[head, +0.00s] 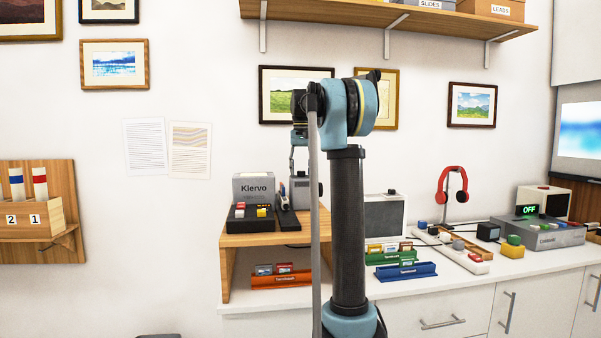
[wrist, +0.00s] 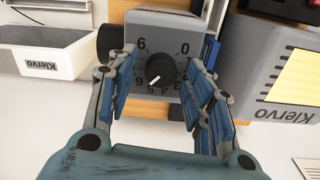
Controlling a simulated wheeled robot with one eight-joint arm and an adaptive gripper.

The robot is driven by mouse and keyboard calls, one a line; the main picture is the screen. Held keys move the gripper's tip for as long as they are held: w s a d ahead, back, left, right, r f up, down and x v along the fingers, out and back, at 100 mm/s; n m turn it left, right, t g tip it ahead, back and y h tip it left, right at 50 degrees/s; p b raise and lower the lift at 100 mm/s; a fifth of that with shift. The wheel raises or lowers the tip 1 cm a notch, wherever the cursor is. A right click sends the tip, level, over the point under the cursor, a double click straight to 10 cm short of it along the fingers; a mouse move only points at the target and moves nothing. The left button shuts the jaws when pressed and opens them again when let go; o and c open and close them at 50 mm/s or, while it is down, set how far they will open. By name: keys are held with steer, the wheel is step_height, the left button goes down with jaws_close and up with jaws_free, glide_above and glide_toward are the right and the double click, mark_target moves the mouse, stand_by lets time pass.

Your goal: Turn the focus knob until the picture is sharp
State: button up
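In the wrist view a round black knob (wrist: 160,68) with a white mark sits on a grey box (wrist: 160,22) with a numbered scale. The mark points to the lower left of the picture. My gripper (wrist: 164,62) is open, with its blue-padded fingers on either side of the knob and gaps between them and it. In the head view my gripper (head: 298,160) hangs above the wooden stand, partly hidden by my arm. A screen (head: 580,138) at the far right shows a blurred blue, white and green picture.
The grey Kiervo box (head: 254,188) stands beside the knob's box on the wooden stand (head: 225,262). On the white counter (head: 440,280) are colored racks, a red headphone set (head: 452,185) and a device with a green OFF display (head: 530,210). Framed prints hang behind.

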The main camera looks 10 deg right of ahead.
step_height(320, 180, up, 12)
stand_by(0.9)
steer(key=shift+w+f, duration=0.1)
